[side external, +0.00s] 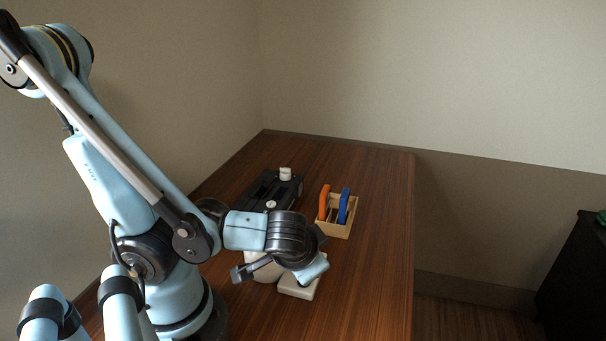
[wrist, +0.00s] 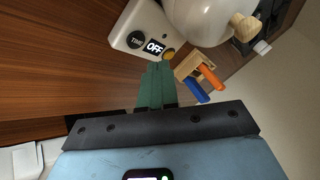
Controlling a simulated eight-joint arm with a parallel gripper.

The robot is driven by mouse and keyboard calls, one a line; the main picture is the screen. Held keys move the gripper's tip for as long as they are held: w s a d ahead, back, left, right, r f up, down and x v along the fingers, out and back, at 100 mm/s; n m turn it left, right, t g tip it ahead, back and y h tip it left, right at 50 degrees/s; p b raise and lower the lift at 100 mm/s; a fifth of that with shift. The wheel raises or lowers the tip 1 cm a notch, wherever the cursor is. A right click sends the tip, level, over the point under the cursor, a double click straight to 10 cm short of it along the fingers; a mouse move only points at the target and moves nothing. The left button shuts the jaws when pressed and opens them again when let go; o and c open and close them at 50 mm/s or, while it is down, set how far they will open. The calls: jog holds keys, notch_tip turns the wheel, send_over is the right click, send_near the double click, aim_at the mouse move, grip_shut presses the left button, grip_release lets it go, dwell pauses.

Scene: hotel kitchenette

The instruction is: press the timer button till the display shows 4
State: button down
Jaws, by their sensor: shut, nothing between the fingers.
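The timer is a white box (wrist: 125,27) in the wrist view, with a dark round button marked TIME (wrist: 136,40) and a dark display (wrist: 155,47) reading OFF. An amber round spot (wrist: 168,54) sits beside the display, partly hidden by my fingers. My gripper (wrist: 160,66) is shut and empty, its green fingertips at the timer's near edge below the display. I cannot tell whether they touch it. In the side view the white box (side external: 298,289) lies on the table under my wrist, its face mostly hidden.
A white rounded vessel (wrist: 203,18) stands right beside the timer. A wooden holder (side external: 337,228) with orange (side external: 324,201) and blue (side external: 344,205) handled items stands behind. A black appliance (side external: 265,190) with white knobs is at the back left. The table's right side is clear.

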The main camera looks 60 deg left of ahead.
jog(key=shift+f, duration=1)
jog(key=shift+f, duration=0.15)
dwell(1.4)
jog(key=shift+f, duration=0.3)
jog(key=shift+r, duration=0.1)
dwell(0.4)
jog(key=shift+r, duration=0.35)
jog(key=shift+r, duration=0.1)
jog(key=shift+r, duration=2.4)
